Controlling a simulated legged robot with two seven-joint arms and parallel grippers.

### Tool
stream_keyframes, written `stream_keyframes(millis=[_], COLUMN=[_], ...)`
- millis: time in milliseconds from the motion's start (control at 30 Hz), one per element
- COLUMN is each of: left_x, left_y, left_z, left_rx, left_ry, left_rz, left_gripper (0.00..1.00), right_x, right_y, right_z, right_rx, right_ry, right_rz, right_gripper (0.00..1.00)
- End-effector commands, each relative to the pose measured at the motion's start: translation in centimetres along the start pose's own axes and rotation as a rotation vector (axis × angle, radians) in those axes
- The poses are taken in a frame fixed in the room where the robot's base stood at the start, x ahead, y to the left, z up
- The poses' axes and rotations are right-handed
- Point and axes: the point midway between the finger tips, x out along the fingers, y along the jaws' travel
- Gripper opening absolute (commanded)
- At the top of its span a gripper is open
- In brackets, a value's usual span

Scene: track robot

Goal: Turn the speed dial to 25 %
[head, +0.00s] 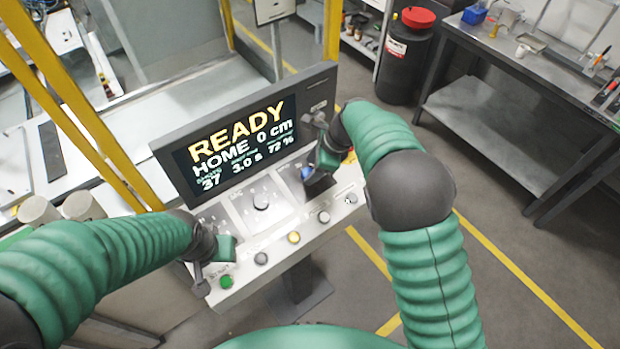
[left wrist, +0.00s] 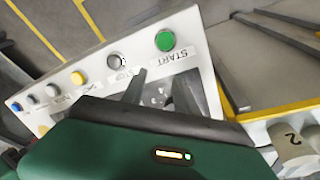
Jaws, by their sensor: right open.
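The middle dial (head: 261,201) is in plain view. My right gripper (head: 314,181) is open over the right-hand dial, under the percent reading, and hides most of it; a blue patch (head: 306,172) shows there. I cannot tell whether the fingers touch the dial. My left gripper (head: 213,268) is low at the console's left end; its fingers are apart over the panel in the left wrist view (left wrist: 160,92).
A green START button (left wrist: 165,40) and several other buttons, one yellow (head: 294,237), line the console's front edge. Yellow posts (head: 75,110) stand at the left. A black drum with a red lid (head: 418,17) and a metal workbench (head: 500,110) stand behind right.

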Motion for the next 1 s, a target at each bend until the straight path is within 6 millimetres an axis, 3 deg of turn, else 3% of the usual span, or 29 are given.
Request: stream_keyframes(millis=[100, 400, 800, 1000], left_x=[1.09, 0.98, 1.00, 0.95], left_y=[0.00, 0.00, 0.00, 0.00], left_z=[0.26, 0.24, 0.24, 0.23], left_rx=[0.000, 0.000, 0.000, 0.000], left_ry=[0.000, 0.001, 0.000, 0.000], left_rz=[0.000, 0.000, 0.000, 0.000], left_gripper=[0.36, 0.36, 0.36, 0.36], right_x=[1.25, 1.40, 1.35, 1.30], right_y=[0.21, -0.10, 0.02, -0.01], right_z=[0.09, 0.17, 0.11, 0.12], right_rx=[-0.002, -0.001, -0.001, -0.004], right_ry=[-0.002, -0.002, -0.001, -0.001], right_rz=[-0.002, 0.000, 0.000, 0.000], right_gripper=[0.53, 0.52, 0.00, 0.00])
